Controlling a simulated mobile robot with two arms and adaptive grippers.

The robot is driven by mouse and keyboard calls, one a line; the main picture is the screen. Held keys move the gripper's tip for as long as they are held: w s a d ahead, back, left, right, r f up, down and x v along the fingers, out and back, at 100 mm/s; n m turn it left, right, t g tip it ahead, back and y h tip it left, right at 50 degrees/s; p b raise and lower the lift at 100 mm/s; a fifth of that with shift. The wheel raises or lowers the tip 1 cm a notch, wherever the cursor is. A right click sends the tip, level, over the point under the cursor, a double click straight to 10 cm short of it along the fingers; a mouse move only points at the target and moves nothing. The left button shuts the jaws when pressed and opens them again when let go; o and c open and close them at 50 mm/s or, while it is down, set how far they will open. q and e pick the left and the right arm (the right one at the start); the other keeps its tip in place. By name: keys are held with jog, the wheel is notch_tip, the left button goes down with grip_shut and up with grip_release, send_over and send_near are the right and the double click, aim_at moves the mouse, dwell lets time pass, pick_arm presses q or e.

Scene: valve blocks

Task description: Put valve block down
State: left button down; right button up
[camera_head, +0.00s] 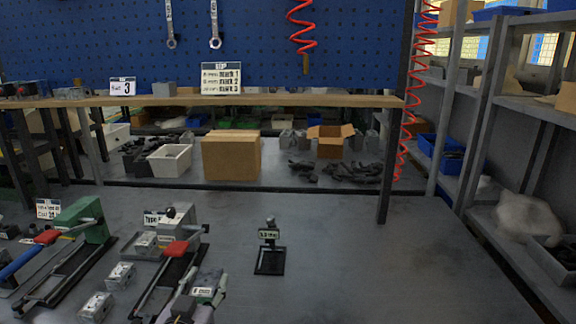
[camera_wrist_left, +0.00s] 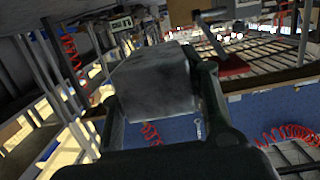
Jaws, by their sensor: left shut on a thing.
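My left gripper (camera_head: 190,302) is at the bottom of the head view, in front of the red-handled fixture. It is shut on a grey valve block (camera_wrist_left: 152,82), which fills the space between its dark fingers in the left wrist view. In the head view the held valve block (camera_head: 208,285) shows partly, with a pale label on it. Two more grey valve blocks, one farther back (camera_head: 121,275) and one nearer (camera_head: 96,306), lie on the bench (camera_head: 350,270) left of the gripper. My right gripper is not in view.
A red-handled fixture (camera_head: 176,249) and a green fixture (camera_head: 84,219) stand on the left of the bench. A small black stand (camera_head: 270,262) is right of the gripper. The bench's right side is clear. A wooden shelf (camera_head: 300,101) runs across the back.

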pick_arm(q)
jog(key=s+a+f, duration=0.1)
jog(key=s+f, duration=0.2)
jog(key=s, duration=0.7)
jog(key=w+r, duration=0.2)
jog(key=w, duration=0.2)
jog(key=w+d+r, duration=0.1)
jog(key=w+r, duration=0.1)
jog(key=w, duration=0.3)
jog(key=w+r, duration=0.2)
jog(key=w, duration=0.2)
jog(key=shift+w+d, duration=0.3)
jog(key=shift+w, duration=0.05)
jog(key=shift+w+r, duration=0.35)
notch_tip(320, 180, down, 16)
jog(key=shift+f+b, duration=0.1)
jog(key=shift+b, duration=0.95)
notch_tip(320, 180, down, 3)
jog(key=shift+f, duration=0.2)
